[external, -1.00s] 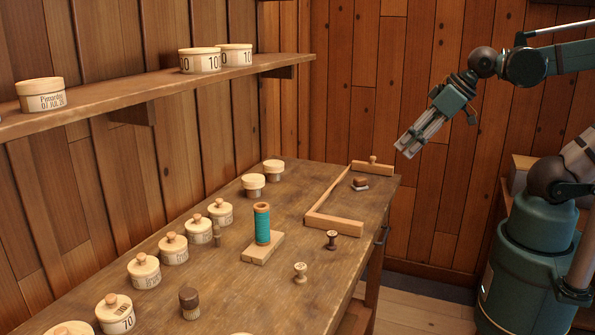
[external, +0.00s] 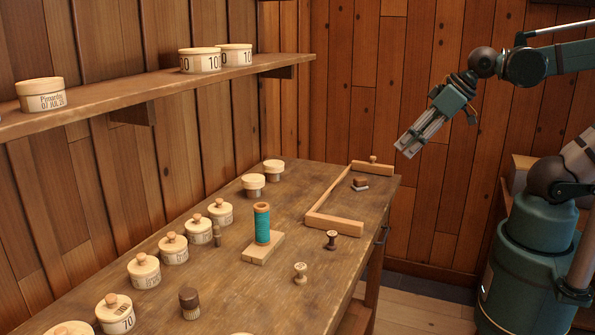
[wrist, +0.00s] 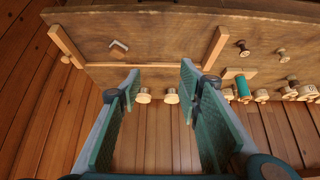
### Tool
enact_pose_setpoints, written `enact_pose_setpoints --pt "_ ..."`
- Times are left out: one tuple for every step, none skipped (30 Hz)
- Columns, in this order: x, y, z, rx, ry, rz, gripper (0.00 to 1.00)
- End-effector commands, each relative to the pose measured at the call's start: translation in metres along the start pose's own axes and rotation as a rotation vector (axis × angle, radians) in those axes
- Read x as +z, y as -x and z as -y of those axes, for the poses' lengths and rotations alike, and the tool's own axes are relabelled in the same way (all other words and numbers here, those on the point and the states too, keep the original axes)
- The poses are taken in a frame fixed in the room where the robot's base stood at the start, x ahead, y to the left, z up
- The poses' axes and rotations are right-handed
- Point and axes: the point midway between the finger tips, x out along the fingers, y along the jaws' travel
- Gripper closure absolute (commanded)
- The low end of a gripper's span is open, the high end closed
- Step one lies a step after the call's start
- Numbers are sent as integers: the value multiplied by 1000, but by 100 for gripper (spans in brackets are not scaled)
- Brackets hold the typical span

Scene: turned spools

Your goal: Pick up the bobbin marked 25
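Two small spool-shaped bobbins stand upright on the wooden bench (external: 225,285). One is a dark brown bobbin (external: 331,240), which also shows in the wrist view (wrist: 242,48). The other is a pale bobbin (external: 300,272), nearer the external camera and also in the wrist view (wrist: 281,52). Their marks are too small to read, so I cannot tell which one bears 25. My gripper (external: 405,150) is high above and beyond the bench's right side, well apart from both bobbins. In the wrist view its two fingers (wrist: 158,85) are spread with nothing between them.
A tall teal thread spool (external: 262,225) stands on a wooden block (external: 262,249) near the bobbins. Lidded round boxes (external: 174,250) line the wall side. A shelf (external: 150,95) holds more boxes.

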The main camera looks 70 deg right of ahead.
Motion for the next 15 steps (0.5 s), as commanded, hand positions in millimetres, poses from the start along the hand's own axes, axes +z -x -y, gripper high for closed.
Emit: enact_pose_setpoints --pt "0 0 0 0 0 0 65" --pt "0 0 0 0 0 0 65" --pt "0 0 0 0 1 0 65" --pt "0 0 0 0 2 1 65" --pt "-1 0 0 -1 4 1 65" --pt "-1 0 1 -1 8 3 65" --pt "-2 0 1 -2 13 4 65" --pt "-2 0 2 -3 18 6 65" --pt "-4 -1 3 -5 27 9 65" --pt "-5 -1 4 -6 35 12 65" --pt "-6 -2 5 -7 45 15 65" --pt "-9 -2 7 -10 61 20 65" --pt "-10 -3 8 -12 73 24 65" --pt "-12 -4 10 -14 87 30 65" --pt "-14 -4 12 -18 109 37 65"
